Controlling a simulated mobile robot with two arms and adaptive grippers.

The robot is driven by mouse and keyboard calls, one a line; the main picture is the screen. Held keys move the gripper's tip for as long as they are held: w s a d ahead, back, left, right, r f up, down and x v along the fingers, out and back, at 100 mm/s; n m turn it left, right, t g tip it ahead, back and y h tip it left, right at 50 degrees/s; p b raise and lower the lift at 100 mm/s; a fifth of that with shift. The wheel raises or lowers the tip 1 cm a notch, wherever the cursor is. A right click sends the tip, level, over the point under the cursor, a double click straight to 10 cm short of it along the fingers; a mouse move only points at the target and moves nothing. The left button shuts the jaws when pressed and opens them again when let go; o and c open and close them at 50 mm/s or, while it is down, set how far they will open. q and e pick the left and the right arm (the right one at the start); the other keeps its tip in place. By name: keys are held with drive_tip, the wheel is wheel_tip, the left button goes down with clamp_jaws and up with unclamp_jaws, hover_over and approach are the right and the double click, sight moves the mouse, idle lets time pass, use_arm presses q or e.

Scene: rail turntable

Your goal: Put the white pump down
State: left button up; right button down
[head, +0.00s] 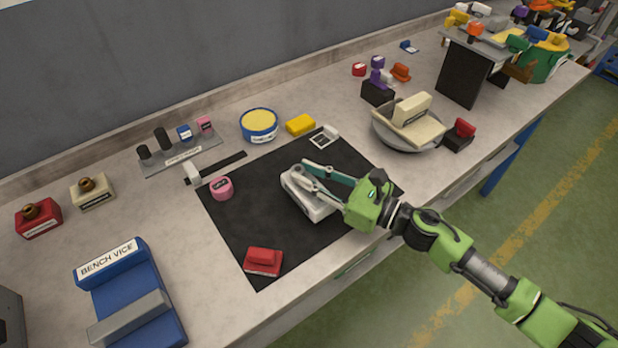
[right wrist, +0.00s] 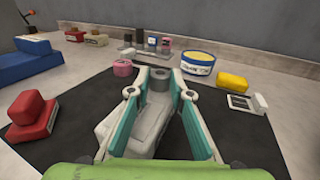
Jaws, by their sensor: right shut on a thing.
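The white pump (head: 298,190) is a pale block with a grey round part on top. It is at the right half of the black mat (head: 240,232); I cannot tell whether it touches the mat or is just above it. My right gripper (head: 312,176) is shut on the pump from above, its teal-lined fingers on either side of the pump's upper part. In the right wrist view the pump (right wrist: 135,140) lies below and between the fingers (right wrist: 158,92), partly hidden by them. My left gripper is not in view.
On the mat are a red block (head: 263,262) in front and a pink cylinder (head: 221,188) at the left. A blue bench vice (head: 125,285) stands left. A blue-yellow tub (head: 259,125) and yellow block (head: 300,124) are behind, a bowl (head: 383,132) right.

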drive_tip(key=shift+f, duration=0.6)
drive_tip(key=shift+f, duration=0.2)
drive_tip(key=c, duration=1.8)
unclamp_jaws()
drive_tip(key=shift+c, duration=0.2)
